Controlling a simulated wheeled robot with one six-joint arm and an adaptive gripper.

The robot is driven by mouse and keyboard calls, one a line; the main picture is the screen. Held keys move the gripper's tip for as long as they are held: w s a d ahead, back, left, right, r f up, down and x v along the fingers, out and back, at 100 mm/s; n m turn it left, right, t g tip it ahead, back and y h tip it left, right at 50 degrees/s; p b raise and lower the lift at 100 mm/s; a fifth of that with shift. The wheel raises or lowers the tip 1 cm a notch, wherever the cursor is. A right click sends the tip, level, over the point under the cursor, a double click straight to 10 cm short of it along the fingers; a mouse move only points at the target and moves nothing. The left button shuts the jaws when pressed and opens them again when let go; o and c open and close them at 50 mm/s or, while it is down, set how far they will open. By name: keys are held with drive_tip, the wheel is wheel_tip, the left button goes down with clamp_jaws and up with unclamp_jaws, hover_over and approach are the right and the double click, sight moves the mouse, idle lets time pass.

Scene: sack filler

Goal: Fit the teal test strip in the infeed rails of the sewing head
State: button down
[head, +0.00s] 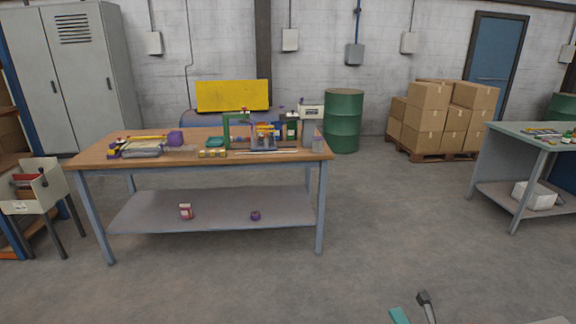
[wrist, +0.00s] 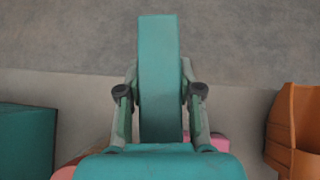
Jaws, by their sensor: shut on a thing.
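The teal test strip (wrist: 160,65) stands out lengthwise in the wrist view. My gripper (wrist: 160,95) is shut on it, with one finger on each side. A wide teal piece below the fingers covers the strip's lower end, and I cannot tell whether it belongs to the strip. In the head view, a small teal end (head: 399,315) shows at the bottom edge and may be the same strip. Green and grey machinery (head: 263,140) stands on the right half of the wooden workbench (head: 200,163), far from the teal end. The sewing head and its infeed rails are too small to tell apart.
A teal block (wrist: 25,140) and an orange holder (wrist: 295,130) flank my gripper in the wrist view. The workbench also carries a purple block (head: 175,138) and several small items. A green drum (head: 342,120) stands behind it. The floor in front is clear.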

drive_tip(key=w+a+f+n+y, duration=0.1)
drive_tip(key=w+a+f, duration=0.1)
drive_tip(key=a, duration=1.2)
drive_tip(key=shift+f+n, duration=0.4)
drive_tip(key=shift+f, duration=0.3)
